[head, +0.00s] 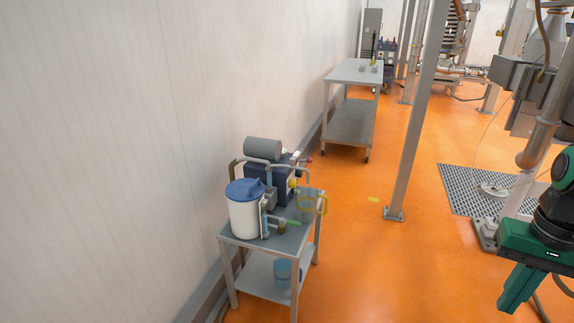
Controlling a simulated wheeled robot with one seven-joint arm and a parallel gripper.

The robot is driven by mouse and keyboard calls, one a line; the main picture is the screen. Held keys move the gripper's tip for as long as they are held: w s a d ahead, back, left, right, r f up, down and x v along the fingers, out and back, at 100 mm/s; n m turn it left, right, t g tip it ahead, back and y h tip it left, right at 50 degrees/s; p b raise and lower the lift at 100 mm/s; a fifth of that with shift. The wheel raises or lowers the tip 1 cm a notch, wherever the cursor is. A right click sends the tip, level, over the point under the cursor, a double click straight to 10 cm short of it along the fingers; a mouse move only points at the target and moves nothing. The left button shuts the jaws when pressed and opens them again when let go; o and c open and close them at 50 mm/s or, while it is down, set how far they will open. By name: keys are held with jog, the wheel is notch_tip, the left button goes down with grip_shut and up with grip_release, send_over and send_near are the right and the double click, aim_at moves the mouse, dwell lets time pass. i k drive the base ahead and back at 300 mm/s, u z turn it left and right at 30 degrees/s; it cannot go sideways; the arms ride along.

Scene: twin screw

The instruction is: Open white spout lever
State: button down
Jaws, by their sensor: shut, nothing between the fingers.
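A metal cart (240,234) by the left wall carries a white canister (245,218) with a blue lid (245,189) and a dark blue pump-like unit with a grey cylinder (262,148) and pipes. A small spout fitting with a light green end (293,222) sticks out at the canister's right. A small white part (294,155) shows behind the unit. Which of these is the white spout lever is too small to tell.
A clear yellowish jug (313,204) stands at the cart's right end. A blue bucket (286,273) sits on its lower shelf. A grey post (402,150) and another table (353,72) stand farther back. Orange floor (400,270) between cart and gripper is clear.

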aim_at(295, 155)
jog(key=k, duration=0.45)
jog(key=u, duration=0.45)
jog(key=i, duration=2.3)
jog(key=z, duration=0.05)
